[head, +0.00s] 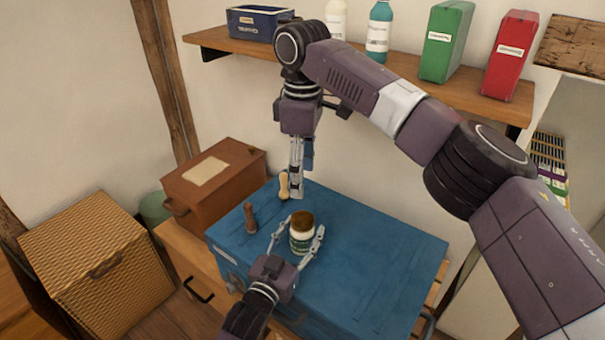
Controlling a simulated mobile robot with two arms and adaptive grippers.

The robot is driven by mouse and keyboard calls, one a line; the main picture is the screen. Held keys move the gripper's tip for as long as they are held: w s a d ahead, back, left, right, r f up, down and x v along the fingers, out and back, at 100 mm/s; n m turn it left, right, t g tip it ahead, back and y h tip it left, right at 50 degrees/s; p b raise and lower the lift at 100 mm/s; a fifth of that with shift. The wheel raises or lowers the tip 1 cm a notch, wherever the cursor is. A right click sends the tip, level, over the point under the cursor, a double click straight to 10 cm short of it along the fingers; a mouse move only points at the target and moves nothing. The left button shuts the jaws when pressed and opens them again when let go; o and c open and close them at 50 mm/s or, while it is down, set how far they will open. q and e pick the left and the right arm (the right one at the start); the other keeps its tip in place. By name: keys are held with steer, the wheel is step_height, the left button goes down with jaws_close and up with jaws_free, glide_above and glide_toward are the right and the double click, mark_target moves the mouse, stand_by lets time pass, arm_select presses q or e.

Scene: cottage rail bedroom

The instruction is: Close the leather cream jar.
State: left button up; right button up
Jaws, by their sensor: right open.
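The leather cream jar (301,240) is a small jar with a pale and dark body and a brown top, upright on the blue chest. I cannot tell whether the brown top is a lid or the contents. My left gripper (305,225) is low on the chest, with one finger on each side of the jar; whether both fingers touch it is unclear. My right gripper (297,194) points down behind the jar, open, beside a small beige object (284,186). I see no separate lid.
The blue chest (370,270) has free room right of the jar. A brown peg-like object (250,218) stands to its left. A brown box (215,180) and wicker hamper (95,265) are left. A wall shelf (400,75) holds bottles, containers and a blue bin (258,24).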

arm_select(q)
steer(key=shift+o, duration=1.2)
steer(key=shift+s, duration=0.1)
steer(key=v, duration=1.2)
